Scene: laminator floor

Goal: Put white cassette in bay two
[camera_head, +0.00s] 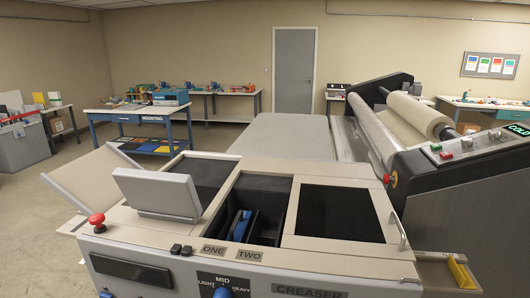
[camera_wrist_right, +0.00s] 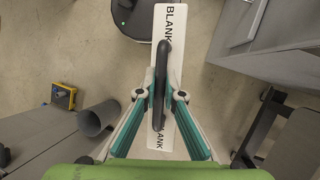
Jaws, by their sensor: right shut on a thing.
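In the right wrist view my right gripper (camera_wrist_right: 158,100) is shut on the dark handle of a white cassette (camera_wrist_right: 168,60). The cassette is long and narrow with the word BLANK at both ends, and its middle is partly hidden by the handle and fingers. It hangs over the floor. In the head view the creaser (camera_head: 310,291) has an open dark well (camera_head: 262,190) behind the labels ONE (camera_head: 213,250) and TWO (camera_head: 248,254). A blue and black part (camera_head: 240,222) stands in the well's front. The inside of bay two is dark and hard to make out. Neither gripper shows in the head view.
A raised grey panel (camera_head: 158,193) and a red stop button (camera_head: 96,219) are left of the well. A dark covered area (camera_head: 337,213) lies right of it. A large roller machine (camera_head: 440,175) stands at right. In the wrist view a grey cylinder (camera_wrist_right: 98,118) stands on the floor.

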